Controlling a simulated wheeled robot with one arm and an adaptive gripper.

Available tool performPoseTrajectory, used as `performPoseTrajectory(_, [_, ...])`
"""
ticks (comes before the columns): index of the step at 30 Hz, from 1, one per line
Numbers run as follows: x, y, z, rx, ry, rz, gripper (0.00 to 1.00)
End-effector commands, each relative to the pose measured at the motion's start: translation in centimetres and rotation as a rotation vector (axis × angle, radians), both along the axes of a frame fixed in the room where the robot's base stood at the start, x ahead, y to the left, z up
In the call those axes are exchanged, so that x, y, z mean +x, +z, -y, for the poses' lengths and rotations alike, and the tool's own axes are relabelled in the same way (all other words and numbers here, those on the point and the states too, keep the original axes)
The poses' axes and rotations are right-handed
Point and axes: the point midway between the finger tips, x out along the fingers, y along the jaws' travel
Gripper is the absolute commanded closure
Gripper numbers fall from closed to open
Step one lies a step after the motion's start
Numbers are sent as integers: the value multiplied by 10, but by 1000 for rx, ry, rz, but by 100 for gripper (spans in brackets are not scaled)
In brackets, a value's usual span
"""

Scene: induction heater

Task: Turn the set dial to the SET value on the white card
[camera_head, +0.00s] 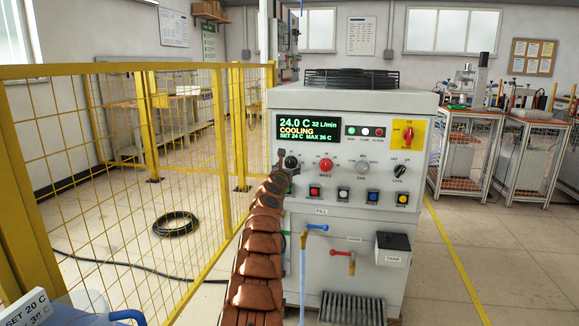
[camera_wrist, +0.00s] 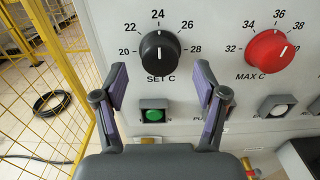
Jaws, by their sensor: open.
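The set dial (camera_wrist: 160,52) is a black knob marked SET C on the heater's front panel. In the wrist view its white line points up, near 24. The head view's green display (camera_head: 303,128) reads SET 24 C and MAX 36 C. The white card (camera_head: 30,309) at the lower left of the head view reads SET 20 C on its visible top line; its lower part is cut off. My gripper (camera_wrist: 161,82) is open and empty. Its fingers lie left and right below the dial, apart from it in the picture; their depth gap is unclear.
A red MAX C dial (camera_wrist: 272,51) sits right of the set dial. A green button (camera_wrist: 153,115) lies below it, between my fingers in the picture. Blue (camera_head: 317,227) and red (camera_head: 343,253) valve handles stick out lower down. A yellow mesh fence (camera_head: 160,150) stands at the left.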

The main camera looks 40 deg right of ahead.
Motion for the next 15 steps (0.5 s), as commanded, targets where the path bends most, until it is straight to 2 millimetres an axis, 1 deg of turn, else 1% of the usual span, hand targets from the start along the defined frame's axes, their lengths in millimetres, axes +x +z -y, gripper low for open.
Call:
performPoseTrajectory(3, [2, -1, 7, 2, -2, -1, 28])
performPoseTrajectory(9, [8, 2, 13, -3, -3, -2, 28])
performPoseTrajectory(15, [12, 0, 20, -1, -4, -4, 28])
